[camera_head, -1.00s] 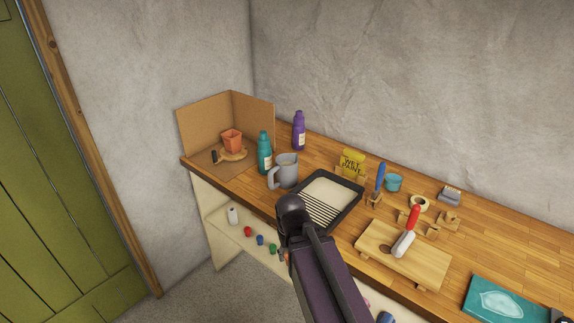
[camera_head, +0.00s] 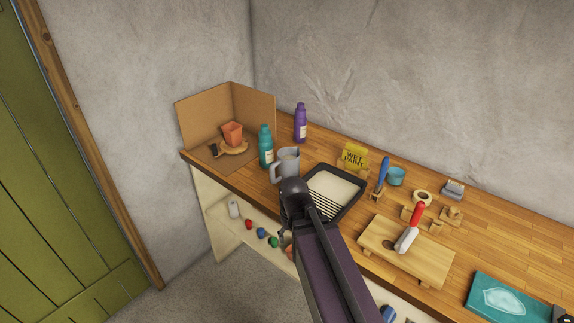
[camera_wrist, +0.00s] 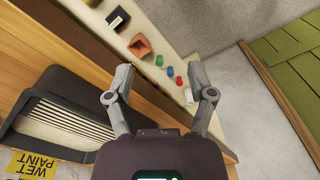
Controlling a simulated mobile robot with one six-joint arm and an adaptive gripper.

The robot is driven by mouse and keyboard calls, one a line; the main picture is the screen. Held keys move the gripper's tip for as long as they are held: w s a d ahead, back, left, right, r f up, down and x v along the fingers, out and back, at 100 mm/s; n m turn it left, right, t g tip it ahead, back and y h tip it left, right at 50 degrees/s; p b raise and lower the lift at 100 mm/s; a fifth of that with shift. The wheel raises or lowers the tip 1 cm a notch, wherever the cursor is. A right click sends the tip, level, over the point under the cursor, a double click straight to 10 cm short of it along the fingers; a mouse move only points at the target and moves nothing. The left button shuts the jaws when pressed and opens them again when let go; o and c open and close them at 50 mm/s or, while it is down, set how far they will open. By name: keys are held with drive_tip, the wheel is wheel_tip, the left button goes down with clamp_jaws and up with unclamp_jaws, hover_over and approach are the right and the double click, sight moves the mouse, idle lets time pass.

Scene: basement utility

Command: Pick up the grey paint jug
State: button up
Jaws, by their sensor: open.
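The grey paint jug (camera_head: 290,161) stands upright on the wooden bench, its handle toward the left, in the head view. My dark arm end is just in front of it and covers its lower edge. I do not see the jug in the wrist view. My gripper (camera_wrist: 163,97) shows there with its two grey fingers wide apart and nothing between them. The fingers are above the bench's front edge, with the lower shelf beyond.
A black paint tray (camera_head: 349,215) lies right of the jug. A teal bottle (camera_head: 266,149) stands close on its left, and a purple bottle (camera_head: 300,125) behind. A yellow sign (camera_head: 354,157) and a wooden board (camera_head: 421,262) are farther right. Small coloured items sit on the lower shelf.

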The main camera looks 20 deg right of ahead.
sight(274, 170)
drive_tip(key=w+r+n+t+p, duration=0.1)
drive_tip(key=w+r+t+p, duration=0.1)
drive_tip(key=w+r+p, duration=0.4)
drive_tip(key=w+d+r+n+t+y+p, duration=0.1)
drive_tip(key=w+r+p, duration=0.5)
drive_tip(key=w, duration=1)
wheel_tip(274, 170, up, 3)
drive_tip(key=shift+d+f+n+t+p, duration=0.1)
drive_tip(key=shift+d+n+t+p, duration=0.2)
drive_tip(key=shift+n+t, duration=0.35)
drive_tip(key=shift+w+f, duration=0.1)
drive_tip(key=shift+f, duration=0.05)
drive_tip(key=b+x, duration=0.8)
drive_tip(key=shift+a+f, duration=0.2)
drive_tip(key=shift+f, duration=0.05)
drive_tip(key=shift+b+x, duration=2.4)
drive_tip(key=shift+x, duration=0.15)
drive_tip(key=shift+d+f, duration=0.1)
